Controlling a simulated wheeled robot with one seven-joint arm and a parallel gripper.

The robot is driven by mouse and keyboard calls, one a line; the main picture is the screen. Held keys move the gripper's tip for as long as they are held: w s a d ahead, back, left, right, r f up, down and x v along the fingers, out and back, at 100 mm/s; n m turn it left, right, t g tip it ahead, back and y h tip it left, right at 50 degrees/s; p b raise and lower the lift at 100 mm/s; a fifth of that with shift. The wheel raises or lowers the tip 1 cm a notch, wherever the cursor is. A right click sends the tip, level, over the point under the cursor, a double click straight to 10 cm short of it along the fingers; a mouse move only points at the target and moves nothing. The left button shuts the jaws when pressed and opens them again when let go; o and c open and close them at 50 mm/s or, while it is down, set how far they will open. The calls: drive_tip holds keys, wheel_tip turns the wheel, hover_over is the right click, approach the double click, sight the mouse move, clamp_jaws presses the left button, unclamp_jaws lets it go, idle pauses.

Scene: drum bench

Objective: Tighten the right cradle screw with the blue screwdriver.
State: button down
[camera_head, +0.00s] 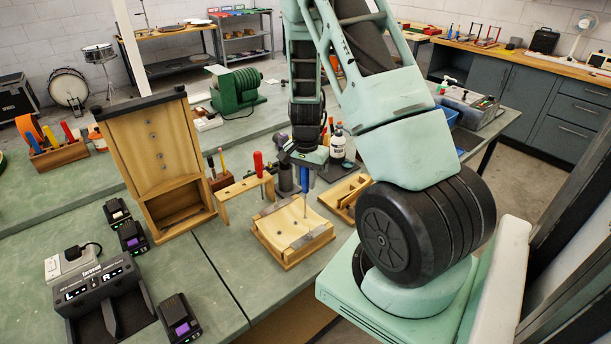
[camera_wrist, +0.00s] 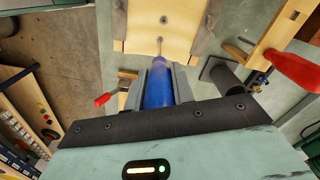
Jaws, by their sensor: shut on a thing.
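The wooden cradle (camera_head: 285,252) sits on the green bench, with a pale curved trough and a grey metal strip (camera_head: 308,239) along its right side. My gripper (camera_head: 305,163) is above the cradle and shut on the blue screwdriver (camera_head: 304,180). The screwdriver points down, its thin shaft reaching over the trough. In the wrist view, the blue handle (camera_wrist: 158,88) lies between the two grey fingers, and the shaft points at the pale cradle (camera_wrist: 182,34). A small dark round spot shows past the tip. I cannot tell whether the tip touches anything.
A wooden rack with a red-handled tool (camera_head: 258,163) stands behind the cradle, left of my gripper. A tall wooden box (camera_head: 160,150) stands further left. A small wooden tray (camera_head: 346,192) lies right of the cradle. A white bottle (camera_head: 337,146) stands behind.

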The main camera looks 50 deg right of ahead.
drive_tip(key=shift+m, duration=0.8)
drive_tip(key=m+p, duration=0.1)
drive_tip(key=m, duration=0.2)
drive_tip(key=shift+s+r+p, duration=0.1)
drive_tip(key=shift+r+p, duration=0.05)
drive_tip(key=shift+p, duration=0.2)
drive_tip(key=shift+m, duration=1)
